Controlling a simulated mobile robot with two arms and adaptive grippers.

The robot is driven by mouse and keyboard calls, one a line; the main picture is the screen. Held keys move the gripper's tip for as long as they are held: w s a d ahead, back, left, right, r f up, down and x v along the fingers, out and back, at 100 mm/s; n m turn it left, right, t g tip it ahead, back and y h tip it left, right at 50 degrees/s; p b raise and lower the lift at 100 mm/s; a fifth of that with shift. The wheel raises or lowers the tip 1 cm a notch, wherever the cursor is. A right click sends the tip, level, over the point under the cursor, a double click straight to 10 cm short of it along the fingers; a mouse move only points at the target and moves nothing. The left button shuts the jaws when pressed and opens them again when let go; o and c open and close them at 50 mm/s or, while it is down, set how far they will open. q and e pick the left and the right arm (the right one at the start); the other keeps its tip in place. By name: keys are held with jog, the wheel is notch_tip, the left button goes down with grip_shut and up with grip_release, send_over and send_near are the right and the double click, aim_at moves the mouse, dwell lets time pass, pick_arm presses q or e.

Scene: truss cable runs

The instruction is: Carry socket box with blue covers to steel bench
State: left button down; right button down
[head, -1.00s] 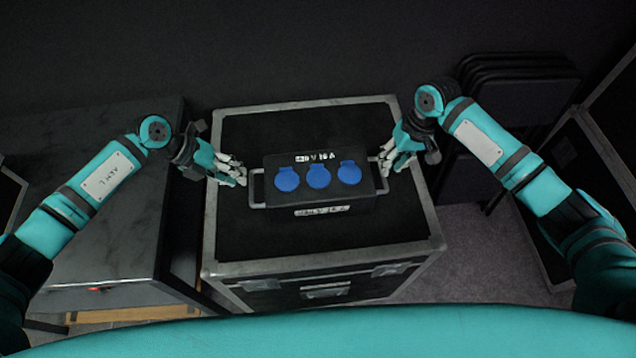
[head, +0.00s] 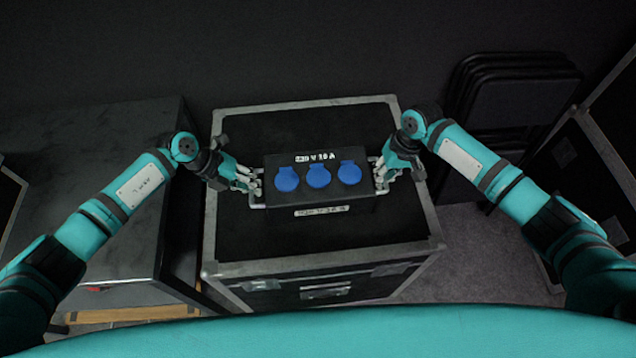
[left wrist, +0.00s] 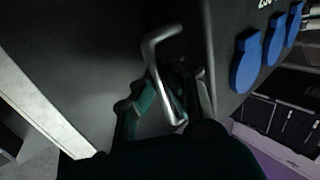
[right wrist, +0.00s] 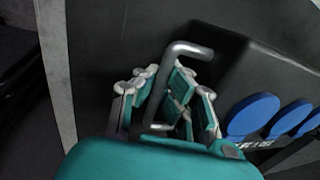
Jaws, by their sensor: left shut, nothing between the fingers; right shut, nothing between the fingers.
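The socket box (head: 318,200), black with three blue covers (head: 318,176), sits on a black flight case (head: 320,238) with metal edges. It has a metal bar handle at each end. My left gripper (head: 253,184) is shut at the box's left handle; the left wrist view shows that handle (left wrist: 158,50) in front of its fingers. My right gripper (head: 383,174) is shut at the right handle, whose bar (right wrist: 187,49) crosses its fingers in the right wrist view. Neither gripper holds anything. A dark, metal-looking bench (head: 85,225), likely the steel bench, stands left of the case.
The bench top looks clear. A narrow gap separates the bench from the flight case. Folded black chairs (head: 515,95) stand at the back right, and another dark case (head: 600,185) is at the right edge. Grey floor (head: 480,255) shows right of the flight case.

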jog(key=shift+d, duration=0.1)
dwell(0.4)
